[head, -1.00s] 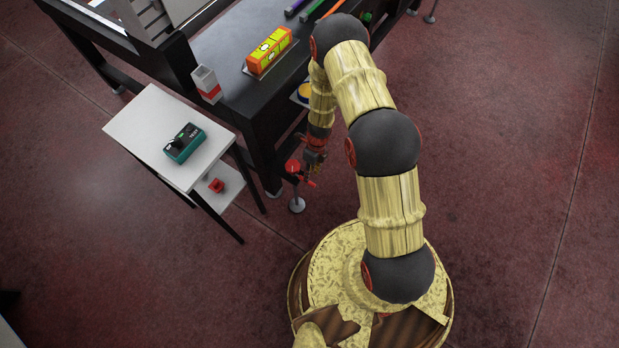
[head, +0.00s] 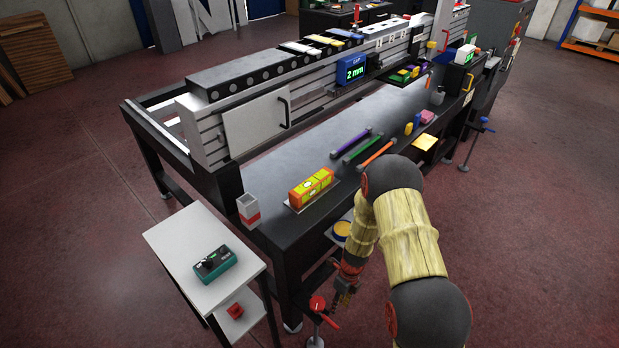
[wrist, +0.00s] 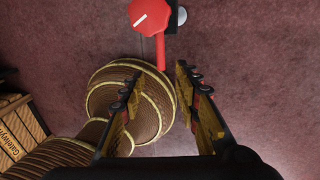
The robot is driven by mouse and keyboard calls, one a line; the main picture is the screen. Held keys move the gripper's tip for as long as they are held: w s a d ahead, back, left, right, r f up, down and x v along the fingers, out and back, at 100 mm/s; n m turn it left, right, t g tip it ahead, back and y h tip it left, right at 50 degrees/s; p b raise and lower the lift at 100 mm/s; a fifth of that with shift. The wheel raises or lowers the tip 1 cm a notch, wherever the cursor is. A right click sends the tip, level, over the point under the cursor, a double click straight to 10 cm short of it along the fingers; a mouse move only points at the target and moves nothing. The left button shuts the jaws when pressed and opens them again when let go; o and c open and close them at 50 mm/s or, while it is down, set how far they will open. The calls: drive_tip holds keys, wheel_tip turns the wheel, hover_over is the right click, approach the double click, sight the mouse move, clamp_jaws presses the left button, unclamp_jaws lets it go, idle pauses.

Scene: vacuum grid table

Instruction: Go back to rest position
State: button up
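My gripper (wrist: 158,84) is open in the wrist view, its two fingers apart with nothing between them. It points down toward the red floor and my own round base. In the head view my arm is folded and my gripper (head: 338,303) hangs low beside the black table (head: 268,188), partly hidden by its small size and dark colours. A red knob (wrist: 150,15) with a white mark shows ahead of the fingertips in the wrist view. The red knob (head: 317,303) also shows close to the gripper in the head view; I cannot tell whether they touch.
A white side table (head: 190,240) with a green device (head: 215,262) stands left of the arm. An orange-yellow box (head: 311,187), a grey-and-red container (head: 248,209) and several coloured bars lie on the black table. Floor (head: 540,260) to the right is clear.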

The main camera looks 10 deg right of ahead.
drive_tip(key=s+a+r+n+g, duration=0.1)
drive_tip(key=s+n+g, duration=0.1)
drive_tip(key=s+n, duration=0.5)
drive_tip(key=s+r+n+t, duration=0.3)
drive_tip(key=r+n, duration=0.4)
drive_tip(key=r, duration=1)
drive_tip(key=s+r+n+t+h, duration=0.1)
drive_tip(key=s+r+n+t, duration=0.2)
drive_tip(key=r, duration=1.5)
drive_tip(key=s+r+n+t, duration=0.2)
drive_tip(key=s+r+n, duration=0.4)
drive_tip(key=r+n, duration=0.6)
wheel_tip(320, 180, up, 6)
drive_tip(key=shift+s+a+r+t+h, duration=0.15)
drive_tip(key=shift+s+a+t+h, duration=0.15)
drive_tip(key=shift+t+h, duration=0.1)
